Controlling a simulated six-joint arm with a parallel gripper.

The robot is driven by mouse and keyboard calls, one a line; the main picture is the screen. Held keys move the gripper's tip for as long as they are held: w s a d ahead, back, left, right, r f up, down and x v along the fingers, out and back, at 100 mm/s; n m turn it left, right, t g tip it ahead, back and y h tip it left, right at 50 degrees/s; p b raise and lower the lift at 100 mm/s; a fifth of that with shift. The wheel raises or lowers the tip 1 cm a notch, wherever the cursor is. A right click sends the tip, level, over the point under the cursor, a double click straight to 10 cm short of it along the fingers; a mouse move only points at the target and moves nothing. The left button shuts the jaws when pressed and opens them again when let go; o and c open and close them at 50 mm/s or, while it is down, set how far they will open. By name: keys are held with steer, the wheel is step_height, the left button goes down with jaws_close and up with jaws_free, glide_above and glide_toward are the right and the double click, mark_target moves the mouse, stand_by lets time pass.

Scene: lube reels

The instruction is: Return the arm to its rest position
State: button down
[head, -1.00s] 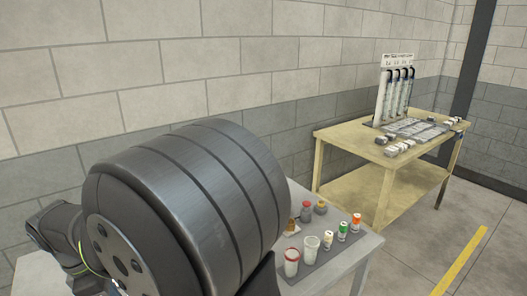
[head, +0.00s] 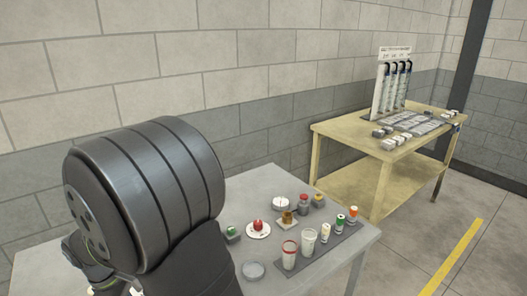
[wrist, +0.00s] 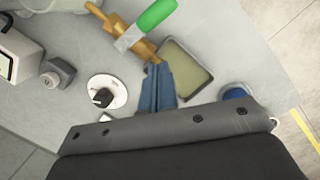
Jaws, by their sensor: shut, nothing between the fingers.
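My gripper (wrist: 159,70) shows in the wrist view as two blue fingers pressed together, with nothing between them. Its tips lie in the picture just beside a shallow grey tray (wrist: 197,73) and a brass-coloured part (wrist: 140,50); I cannot tell its height above the table. In the head view my dark arm fills the lower left, and the gripper itself does not show there.
The grey table (head: 210,272) bears cups (head: 289,256), small bottles (head: 353,214), a white dish with a red knob (head: 258,229) and a green-topped block (head: 232,234). A green-handled tool (wrist: 155,15) lies near the fingers. A wooden bench (head: 335,128) stands behind right.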

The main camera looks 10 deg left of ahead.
steer(key=shift+w+a+f+m+g, duration=0.2)
steer(key=shift+w+a+m+g, duration=0.2)
steer(key=shift+m, duration=1.35)
steer(key=shift+w+a+f+m+g, duration=0.25)
steer(key=shift+w+m, duration=0.3)
steer(key=shift+m, duration=1.25)
steer(key=shift+w+a+f+m+g, duration=0.2)
steer(key=shift+w+a+m+g, duration=0.2)
steer(key=shift+m, duration=1.35)
steer(key=shift+d, duration=0.1)
steer(key=s+d+r+n+y, duration=0.1)
steer(key=d+r+n+y, duration=0.15)
steer(key=r+n, duration=0.5)
steer(key=s+d+r+n+y, duration=0.1)
steer(key=s+d+r+n, duration=0.1)
steer(key=d+r+n, duration=0.35)
steer(key=shift+w+a+f+n+t, duration=0.15)
steer(key=shift+f+n, duration=0.2)
steer(key=shift+f, duration=1.75)
steer(key=shift+w+a+f+n, duration=0.15)
steer(key=shift+f+n, duration=0.25)
steer(key=shift+f, duration=1.65)
steer(key=shift+w+a+f+n+t, duration=0.15)
steer(key=shift+f+n, duration=0.2)
steer(key=shift+f, duration=1.75)
steer(key=shift+s, duration=0.1)
